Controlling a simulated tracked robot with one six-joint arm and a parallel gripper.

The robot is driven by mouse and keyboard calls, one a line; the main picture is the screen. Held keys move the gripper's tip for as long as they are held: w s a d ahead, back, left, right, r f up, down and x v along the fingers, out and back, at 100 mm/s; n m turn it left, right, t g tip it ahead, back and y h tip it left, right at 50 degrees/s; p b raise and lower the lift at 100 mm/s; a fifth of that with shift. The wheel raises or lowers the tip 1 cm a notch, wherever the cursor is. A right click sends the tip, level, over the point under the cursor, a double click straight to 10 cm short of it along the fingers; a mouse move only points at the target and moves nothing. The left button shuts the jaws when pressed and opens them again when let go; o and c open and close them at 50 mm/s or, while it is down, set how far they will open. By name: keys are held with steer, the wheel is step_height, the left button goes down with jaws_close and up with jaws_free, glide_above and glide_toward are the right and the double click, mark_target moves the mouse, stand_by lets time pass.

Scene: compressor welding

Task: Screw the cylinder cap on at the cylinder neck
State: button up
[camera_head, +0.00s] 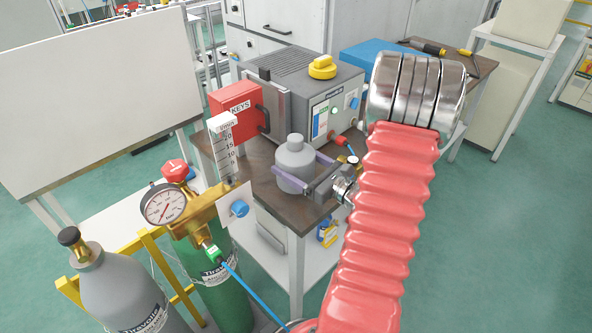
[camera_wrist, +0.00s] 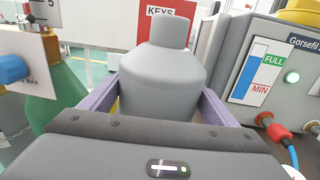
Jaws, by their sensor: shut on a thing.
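The cylinder cap (camera_head: 295,163) is a grey bell shape with a narrower top, upright between the purple-lined jaws of my gripper (camera_head: 296,178). My gripper is shut on it; in the wrist view the cap (camera_wrist: 162,75) fills the middle between both fingers. It shows against the brown table top; I cannot tell whether it touches it. The grey gas cylinder (camera_head: 125,292) stands at the lower left, with a brass valve and black knob at its neck (camera_head: 82,249). My gripper is well to the right of that neck. The cap's underside is hidden.
A green cylinder (camera_head: 225,295) with gauge (camera_head: 163,204), flow meter and blue hose stands between the grey cylinder and the table (camera_head: 262,160). A yellow rack (camera_head: 155,262) holds the cylinders. A red KEYS box (camera_head: 236,108) and a grey machine (camera_head: 325,95) stand behind the cap.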

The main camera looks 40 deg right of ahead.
mark_target(302, 150)
steer(key=shift+r, duration=2.85)
